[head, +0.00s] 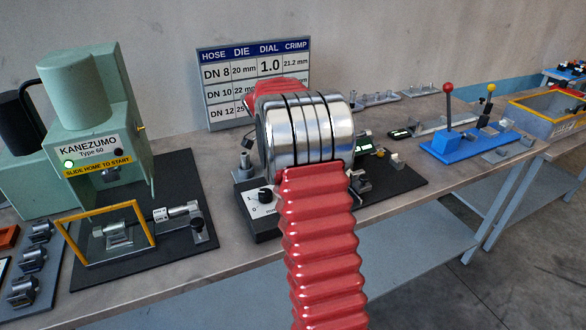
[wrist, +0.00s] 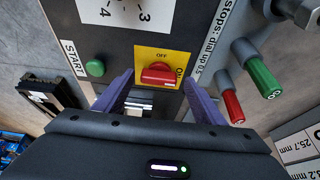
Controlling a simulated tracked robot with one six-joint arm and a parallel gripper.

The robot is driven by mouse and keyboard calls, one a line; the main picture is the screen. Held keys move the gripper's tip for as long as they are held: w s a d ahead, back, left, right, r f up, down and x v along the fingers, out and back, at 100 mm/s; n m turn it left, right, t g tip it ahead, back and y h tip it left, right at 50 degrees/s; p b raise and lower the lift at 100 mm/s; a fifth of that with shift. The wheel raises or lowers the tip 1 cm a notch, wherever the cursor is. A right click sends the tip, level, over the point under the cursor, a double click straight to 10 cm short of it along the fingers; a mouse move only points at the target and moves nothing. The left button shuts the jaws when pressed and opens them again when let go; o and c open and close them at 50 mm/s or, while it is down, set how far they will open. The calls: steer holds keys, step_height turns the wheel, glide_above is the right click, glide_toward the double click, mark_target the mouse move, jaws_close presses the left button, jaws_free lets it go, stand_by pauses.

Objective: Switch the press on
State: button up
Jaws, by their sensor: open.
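In the wrist view a red rotary switch (wrist: 158,76) sits on a yellow plate (wrist: 148,52) marked OFF at the top, with a second label at the right that looks like ON. Its red grip lies roughly crosswise, the right end near that second label. My gripper (wrist: 158,84) is open, its two purple fingers apart at the lower left and right of the switch. I cannot tell whether they touch it. A green button (wrist: 95,68) beside a START label is to the left. In the head view my red-sleeved arm crosses the middle and hides my gripper and the switch.
In the wrist view a green lever (wrist: 262,78) and a red lever (wrist: 232,105) stand close on the right. In the head view a green KANEZUMO machine (head: 85,115) with a lit green lamp stands left. A blue lever base (head: 462,142) is at the right.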

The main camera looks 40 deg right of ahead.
steer(key=v, duration=1.3)
steer(key=shift+a+r, duration=0.2)
steer(key=shift+r, duration=0.1)
steer(key=shift+w, duration=0.15)
